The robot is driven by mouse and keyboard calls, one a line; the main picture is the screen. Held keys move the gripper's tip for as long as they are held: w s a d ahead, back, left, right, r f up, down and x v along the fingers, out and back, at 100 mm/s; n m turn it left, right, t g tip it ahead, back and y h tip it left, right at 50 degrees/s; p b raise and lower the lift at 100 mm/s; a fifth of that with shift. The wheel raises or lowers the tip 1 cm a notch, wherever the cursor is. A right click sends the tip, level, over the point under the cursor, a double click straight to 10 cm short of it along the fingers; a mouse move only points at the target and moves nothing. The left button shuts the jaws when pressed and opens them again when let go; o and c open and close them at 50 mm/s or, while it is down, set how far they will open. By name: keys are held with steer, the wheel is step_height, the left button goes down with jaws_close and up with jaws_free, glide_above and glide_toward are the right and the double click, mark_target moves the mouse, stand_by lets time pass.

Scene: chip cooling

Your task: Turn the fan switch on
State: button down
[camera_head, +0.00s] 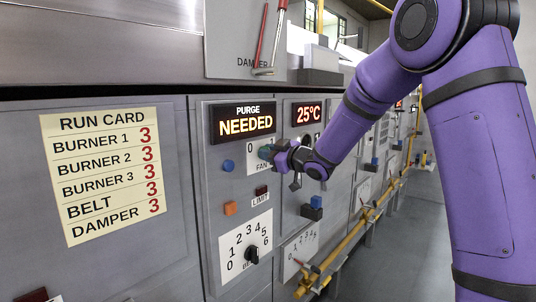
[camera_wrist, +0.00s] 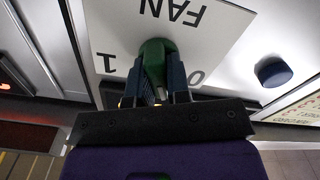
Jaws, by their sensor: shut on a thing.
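The fan switch (camera_head: 265,152) is a green knob on a white plate marked FAN, on the grey panel below the purge display. In the wrist view the green knob (camera_wrist: 153,52) shows upside down, with the 1 at its left and the 0 at its right. My gripper (camera_head: 275,151) reaches it from the right, and its two dark fingers (camera_wrist: 156,82) are shut on the knob. The fingers hide part of the knob, and I cannot tell exactly which mark it points to.
The display (camera_head: 245,123) reads PURGE NEEDED, and another (camera_head: 307,112) reads 25°C. A blue button (camera_head: 228,165), an orange button (camera_head: 230,208), a limit light (camera_head: 261,190) and a numbered dial (camera_head: 252,254) sit close by. A yellow pipe (camera_head: 345,245) runs along the lower right.

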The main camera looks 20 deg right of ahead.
steer(key=m, duration=0.6)
steer(key=shift+d+m, duration=0.2)
steer(key=shift+m, duration=0.1)
steer(key=m, duration=0.6)
steer(key=shift+w+d+f, duration=0.1)
steer(key=shift+w, duration=0.05)
steer(key=c, duration=1.1)
jaws_free()
steer(key=shift+d, duration=0.1)
steer(key=v, duration=1)
steer(key=shift+s+d, duration=0.2)
steer(key=shift+s, duration=0.15)
